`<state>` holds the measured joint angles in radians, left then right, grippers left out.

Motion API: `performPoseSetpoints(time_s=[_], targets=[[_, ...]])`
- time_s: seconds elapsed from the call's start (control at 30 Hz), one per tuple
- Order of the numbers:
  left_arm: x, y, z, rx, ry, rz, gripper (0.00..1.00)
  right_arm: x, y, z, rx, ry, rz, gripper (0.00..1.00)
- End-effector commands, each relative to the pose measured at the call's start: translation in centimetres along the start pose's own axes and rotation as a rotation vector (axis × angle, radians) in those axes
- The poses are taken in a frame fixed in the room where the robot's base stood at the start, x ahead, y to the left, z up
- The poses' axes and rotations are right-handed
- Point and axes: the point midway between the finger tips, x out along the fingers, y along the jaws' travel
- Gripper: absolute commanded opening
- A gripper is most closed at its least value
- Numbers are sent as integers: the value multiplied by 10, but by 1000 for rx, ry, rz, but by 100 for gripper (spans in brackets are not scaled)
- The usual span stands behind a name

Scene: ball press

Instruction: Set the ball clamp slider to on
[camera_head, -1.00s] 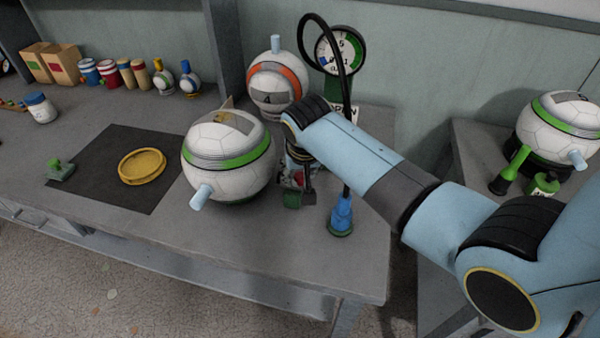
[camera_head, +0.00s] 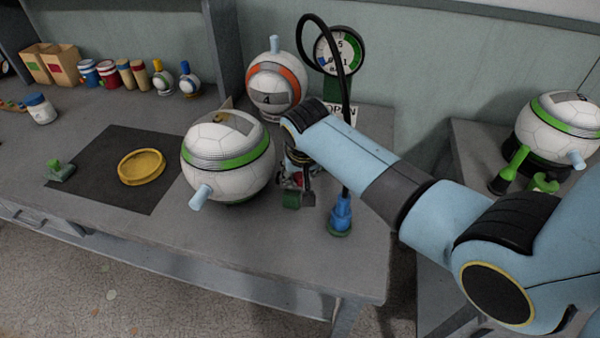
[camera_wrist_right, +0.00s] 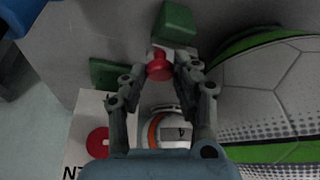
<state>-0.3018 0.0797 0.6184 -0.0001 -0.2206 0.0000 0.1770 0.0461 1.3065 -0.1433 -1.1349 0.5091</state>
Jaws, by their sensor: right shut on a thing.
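My right gripper (camera_head: 298,190) is beside the large white ball with a green band (camera_head: 228,160), on its right. In the right wrist view its two fingers (camera_wrist_right: 163,70) are shut around a small red knob (camera_wrist_right: 160,67), which I take to be the slider's handle. A green block (camera_wrist_right: 175,22) lies just beyond the knob; in the head view a green block (camera_head: 291,201) shows below the fingers. In the head view the arm and fingers hide most of the slider. I cannot read its on or off marks. My left gripper is not in view.
A blue fitting with a black hose (camera_head: 340,215) stands right of the gripper. An orange-banded ball (camera_head: 275,88), a gauge (camera_head: 338,50) and an OPEN sign (camera_head: 343,110) are behind. The table's front is clear.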

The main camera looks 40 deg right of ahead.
Motion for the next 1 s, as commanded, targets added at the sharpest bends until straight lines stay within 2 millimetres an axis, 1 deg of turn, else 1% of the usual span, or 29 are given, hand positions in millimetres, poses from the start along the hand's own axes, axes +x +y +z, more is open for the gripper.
performPoseSetpoints(time_s=[0.1,0.33,0.37,0.4,0.43,0.67,0.77,0.87,0.97,1.0], targets=[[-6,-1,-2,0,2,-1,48,-1,-8,-4,0,1,-2,0],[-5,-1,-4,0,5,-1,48,1,-9,-4,0,1,-1,0],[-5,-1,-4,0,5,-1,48,1,-9,-4,0,1,-1,30],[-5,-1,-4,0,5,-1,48,1,-9,-4,0,1,-1,35],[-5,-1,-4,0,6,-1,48,1,-9,-4,0,1,-1,38],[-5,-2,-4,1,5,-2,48,1,-9,-4,0,1,-1,38],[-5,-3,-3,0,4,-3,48,-2,-9,-4,0,2,-2,38],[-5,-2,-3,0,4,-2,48,-13,-10,-4,1,3,-3,38],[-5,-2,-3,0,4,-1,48,-31,-10,-4,1,3,-3,38],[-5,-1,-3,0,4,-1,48,-40,-10,-4,1,3,-4,38]])
